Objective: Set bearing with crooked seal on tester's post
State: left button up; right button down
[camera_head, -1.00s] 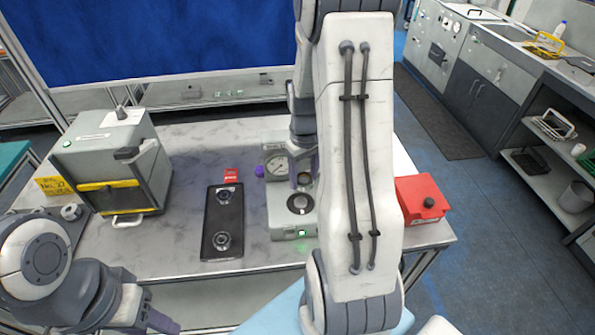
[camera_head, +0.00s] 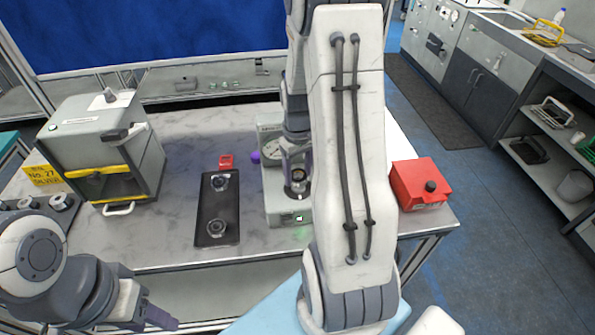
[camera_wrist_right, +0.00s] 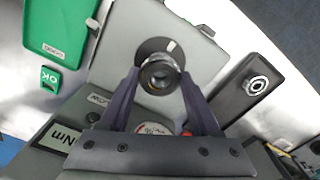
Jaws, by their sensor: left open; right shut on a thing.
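The tester (camera_head: 274,205) is a grey box with a dial and a lit green button, left of my right arm. My right gripper (camera_head: 297,172) points down over its round dark plate; in the right wrist view the gripper (camera_wrist_right: 160,88) is shut on a ring-shaped bearing (camera_wrist_right: 160,76). The bearing overlaps the tester's dark disc (camera_wrist_right: 152,50). The post is hidden, and I cannot tell whether the bearing is around it or above it. The seal is too small to judge. My left gripper (camera_head: 160,317) is open and empty at lower left, away from the tester.
A black tray (camera_head: 213,198) with two bearings lies left of the tester, a red tag (camera_head: 226,161) behind it. A grey machine (camera_head: 110,150) stands at left, a red box (camera_head: 420,183) at right. A green tray (camera_wrist_right: 60,30) and OK tag (camera_wrist_right: 50,77) show in the wrist view.

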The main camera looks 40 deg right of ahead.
jog(key=shift+s, duration=0.1)
jog(key=shift+f+b, duration=0.45)
jog(key=shift+f, duration=0.65)
dwell(1.2)
jog(key=shift+c, duration=0.2)
grip_release()
jog(key=shift+o, duration=0.2)
jog(key=shift+r, duration=0.1)
notch_tip(320, 180, up, 8)
jog(key=p, duration=0.7)
jog(key=shift+f, duration=0.25)
jog(key=shift+f, duration=0.1)
